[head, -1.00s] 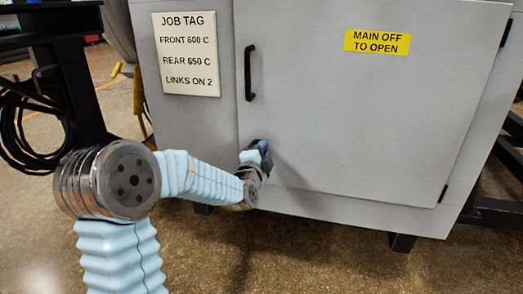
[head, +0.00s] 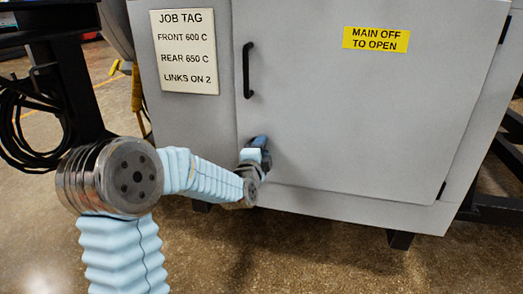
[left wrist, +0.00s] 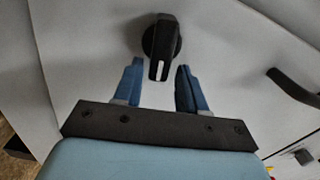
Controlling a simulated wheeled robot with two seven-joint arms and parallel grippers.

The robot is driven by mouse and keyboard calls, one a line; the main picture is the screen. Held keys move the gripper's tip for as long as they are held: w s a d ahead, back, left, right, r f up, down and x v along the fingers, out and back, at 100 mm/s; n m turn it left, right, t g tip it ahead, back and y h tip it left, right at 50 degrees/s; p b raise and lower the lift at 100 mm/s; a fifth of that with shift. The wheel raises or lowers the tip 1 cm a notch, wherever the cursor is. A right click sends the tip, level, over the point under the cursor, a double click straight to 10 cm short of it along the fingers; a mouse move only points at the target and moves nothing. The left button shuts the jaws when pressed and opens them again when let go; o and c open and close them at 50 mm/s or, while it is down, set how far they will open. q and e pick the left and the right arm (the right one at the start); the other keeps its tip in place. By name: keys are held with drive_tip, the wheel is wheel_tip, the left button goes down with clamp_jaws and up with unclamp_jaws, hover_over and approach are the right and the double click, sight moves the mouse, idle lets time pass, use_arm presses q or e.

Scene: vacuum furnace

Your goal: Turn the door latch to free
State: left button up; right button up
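The door latch (left wrist: 161,40) is a black round knob with a raised bar and a white mark, seen in the left wrist view on the grey cabinet front. Its white mark points toward my gripper. My left gripper (left wrist: 158,72) is open, with its two blue fingers apart and the latch just beyond and between their tips. I cannot tell whether they touch it. In the head view my left gripper (head: 260,142) is at the lower left of the cabinet door (head: 350,130), and it hides the latch there. My right gripper is not in view.
A black door handle (head: 248,70) stands above my left gripper; it also shows in the left wrist view (left wrist: 293,87). A job tag (head: 185,51) and a yellow sign (head: 376,39) are on the cabinet. A black stand with coiled cable (head: 28,122) is at the left.

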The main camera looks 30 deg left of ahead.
use_arm(q)
drive_tip(key=shift+o, duration=0.3)
drive_tip(key=shift+s+f, duration=0.1)
drive_tip(key=v, duration=1.3)
drive_tip(key=shift+s, duration=0.35)
drive_tip(key=shift+f, duration=0.15)
